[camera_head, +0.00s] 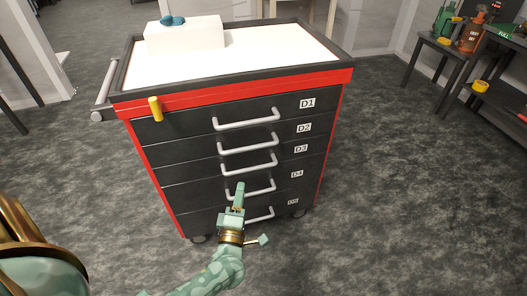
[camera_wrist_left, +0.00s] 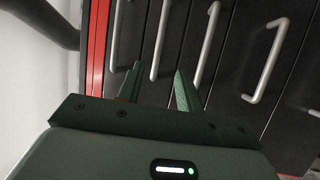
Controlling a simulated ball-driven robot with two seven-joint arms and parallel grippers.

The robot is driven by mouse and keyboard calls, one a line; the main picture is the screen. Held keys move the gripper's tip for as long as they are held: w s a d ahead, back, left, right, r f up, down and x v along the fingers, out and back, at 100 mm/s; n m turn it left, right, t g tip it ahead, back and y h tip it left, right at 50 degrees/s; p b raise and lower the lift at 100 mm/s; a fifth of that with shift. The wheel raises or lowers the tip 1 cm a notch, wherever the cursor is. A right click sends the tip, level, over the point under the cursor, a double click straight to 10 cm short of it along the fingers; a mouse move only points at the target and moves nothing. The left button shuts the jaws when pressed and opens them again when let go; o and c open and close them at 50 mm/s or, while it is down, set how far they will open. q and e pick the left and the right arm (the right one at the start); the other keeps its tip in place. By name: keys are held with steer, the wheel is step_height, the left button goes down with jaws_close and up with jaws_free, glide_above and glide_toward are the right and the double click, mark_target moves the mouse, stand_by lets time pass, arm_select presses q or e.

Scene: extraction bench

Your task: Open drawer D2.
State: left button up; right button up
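Drawer D2 (camera_head: 185,147) is a shut dark front, second from the top in a black and red cabinet, with a white label at its right. Its grey bar handle (camera_head: 248,146) shows whole in the head view, clear of my gripper. My left gripper (camera_head: 239,190) is in front of the cabinet, overlapping the D4 handle in that picture. In the left wrist view its two fingers (camera_wrist_left: 158,72) are apart and empty. The second handle from the red edge (camera_wrist_left: 160,40), which looks like D2's, lines up between the fingertips, beyond them. My right gripper is not in view.
Drawer D1 (camera_head: 185,121) above and several drawers below are shut, each with a similar handle. A white box (camera_head: 185,37) stands on the cabinet top, and a yellow object (camera_head: 155,109) is at its front left corner. The grey floor (camera_head: 400,200) to the right is clear.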

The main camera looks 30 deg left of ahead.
arm_select(q)
steer(key=b, duration=0.2)
glide_toward(248, 149)
steer(key=f+x, duration=0.1)
steer(key=x, duration=0.3)
steer(key=b+x, duration=0.1)
steer(key=x, duration=0.5)
steer(key=shift+a+b, duration=0.1)
steer(key=shift+b, duration=0.3)
steer(key=shift+w+a+r, duration=0.1)
steer(key=shift+w+r, duration=0.1)
steer(key=shift+w, duration=0.1)
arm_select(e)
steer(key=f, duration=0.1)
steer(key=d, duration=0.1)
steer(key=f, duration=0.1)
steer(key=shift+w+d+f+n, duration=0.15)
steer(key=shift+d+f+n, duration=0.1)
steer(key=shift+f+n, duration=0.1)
arm_select(q)
jaws_close()
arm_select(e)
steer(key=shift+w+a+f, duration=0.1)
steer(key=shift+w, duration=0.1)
